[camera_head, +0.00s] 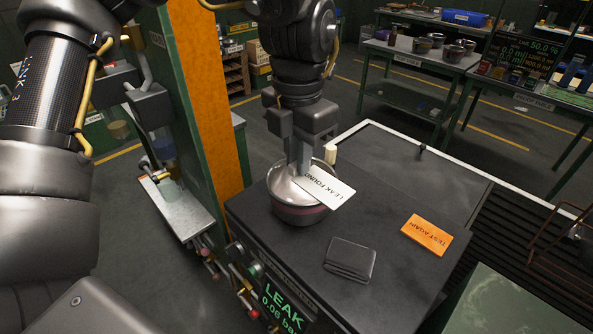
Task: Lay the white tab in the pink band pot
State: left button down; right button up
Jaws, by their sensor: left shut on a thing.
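The white tab (331,188), printed "LEAK FOUND", is in my left gripper (302,170). The fingers are shut on its left end. The tab is tilted and sticks out over the right rim of the steel pot with a pink band (298,214). The pot stands upright on the dark bench top. The fingertips are at the pot's mouth, and they and the tab hide part of its inside. I cannot tell whether the tab touches the rim. My right gripper is not recognisable in view.
An orange "TEST AGAIN" tab (426,235) and a dark flat block (350,260) lie on the bench top (388,213). A small pale peg (330,154) stands behind the pot. A green and orange post (206,95) rises to the left. A display (284,304) reads LEAK.

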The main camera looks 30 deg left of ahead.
pick_arm(q)
jog(key=w+a+f+p, duration=0.5)
jog(key=w+a+f, duration=0.3)
jog(key=w+f, duration=0.2)
notch_tip(320, 180, down, 3)
jog(key=shift+w+r+p, duration=0.15)
jog(key=shift+w+p, duration=0.05)
jog(key=shift+p, duration=0.15)
jog(key=shift+d, duration=0.1)
jog(key=shift+f, duration=0.6)
jog(key=c, duration=1.4)
grip_release()
jog(key=shift+c, duration=0.2)
notch_tip(320, 180, up, 13)
jog(key=b, duration=0.2)
jog(key=shift+r, duration=0.2)
